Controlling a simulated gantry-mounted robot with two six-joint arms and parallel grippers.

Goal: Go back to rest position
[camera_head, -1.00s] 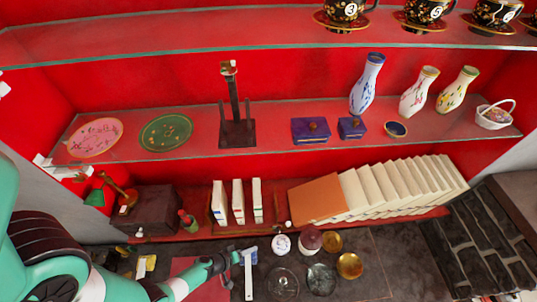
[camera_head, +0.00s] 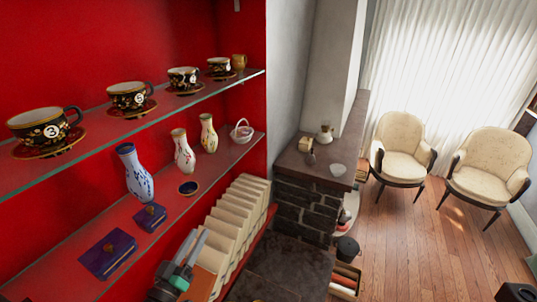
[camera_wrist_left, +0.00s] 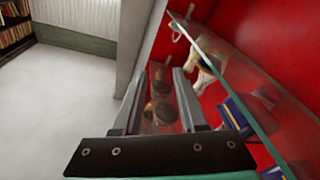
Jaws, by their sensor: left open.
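My left gripper (camera_head: 191,246) is at the lower middle of the head view, in front of the slanted row of cream books (camera_head: 238,215). An orange book (camera_head: 212,259) is beside it. In the left wrist view the gripper (camera_wrist_left: 157,88) has its two fingers apart, with nothing held between them. Blurred brownish round shapes (camera_wrist_left: 160,105) show beyond the fingers. My right gripper is not in view.
A glass shelf edge (camera_wrist_left: 225,75) runs close to the right of the left gripper.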

